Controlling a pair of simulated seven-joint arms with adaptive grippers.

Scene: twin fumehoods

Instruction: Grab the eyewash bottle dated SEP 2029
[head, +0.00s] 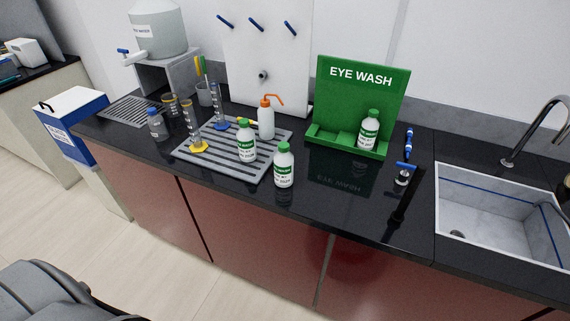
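Three white eyewash bottles with green caps and green-and-white labels stand upright in the head view. One eyewash bottle (368,131) is in the right part of the green EYE WASH stand (335,106). A second eyewash bottle (246,144) stands on the grey slotted drain mat (222,173). A third eyewash bottle (284,166) stands on the black counter, just right of the mat. The date print on all three labels is too small to read. Neither of my grippers is in view.
An orange-topped wash bottle (266,119), graduated cylinders (193,124) and a clear bottle with a blue cap (156,124) stand around the mat. A blue-handled tap fixture (404,174) and a sink (500,222) are at right. The counter before the stand is clear.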

